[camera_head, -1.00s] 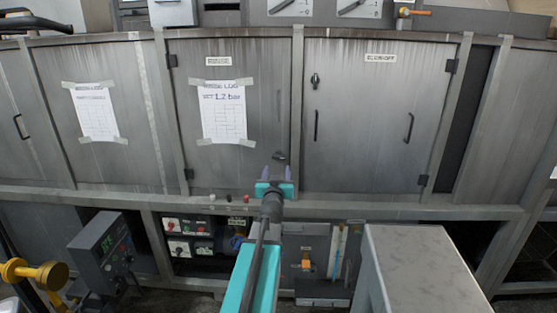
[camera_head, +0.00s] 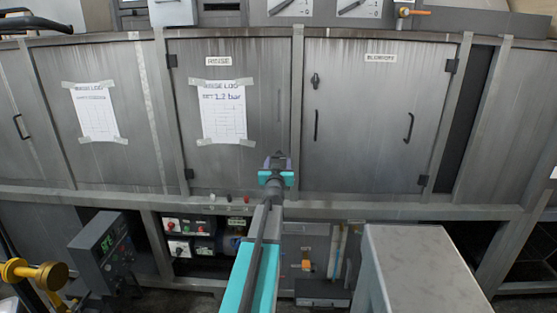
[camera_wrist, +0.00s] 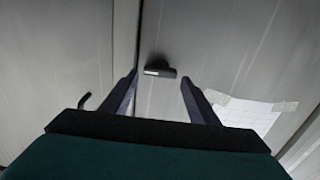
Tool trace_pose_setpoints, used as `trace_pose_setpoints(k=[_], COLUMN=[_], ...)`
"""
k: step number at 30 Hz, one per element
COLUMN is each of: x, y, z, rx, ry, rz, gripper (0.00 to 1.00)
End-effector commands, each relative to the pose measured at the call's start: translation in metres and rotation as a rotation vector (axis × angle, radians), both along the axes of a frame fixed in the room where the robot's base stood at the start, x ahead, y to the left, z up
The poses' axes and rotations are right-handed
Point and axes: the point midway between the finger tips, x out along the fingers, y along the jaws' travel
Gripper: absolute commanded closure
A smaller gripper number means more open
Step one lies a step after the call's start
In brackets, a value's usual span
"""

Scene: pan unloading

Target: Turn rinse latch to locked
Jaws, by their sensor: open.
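The rinse door (camera_head: 225,100) is a grey metal panel under a "RINSE" label, with a taped paper log on it. The rinse latch (camera_wrist: 160,71) is a small dark bar with a pale patch at one end, near the door's edge. It lies roughly crosswise in the wrist view. My gripper (camera_head: 278,160) is at the lower right of this door and mostly hides the latch in the head view. In the wrist view my gripper (camera_wrist: 160,80) is open, with one finger on either side of the latch. I see no finger touching it.
The neighbouring door (camera_head: 375,115) on the right has dark handles and a small latch (camera_head: 315,80). A control box (camera_head: 103,252) stands at the lower left. A grey block (camera_head: 420,265) stands at the lower right. Below the doors are switches and pipework.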

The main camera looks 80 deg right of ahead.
Motion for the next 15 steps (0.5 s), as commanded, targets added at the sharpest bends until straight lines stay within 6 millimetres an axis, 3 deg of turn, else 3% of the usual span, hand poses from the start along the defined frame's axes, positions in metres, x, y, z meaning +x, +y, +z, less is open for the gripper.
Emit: trace_pose_setpoints(k=[6, 15], x=[0.001, 0.001], y=[-0.02, -0.033], z=[0.0, 0.0], rx=[0.0, 0.0], ry=[0.0, 0.0], rz=[0.0, 0.0], gripper=[0.45, 0.45])
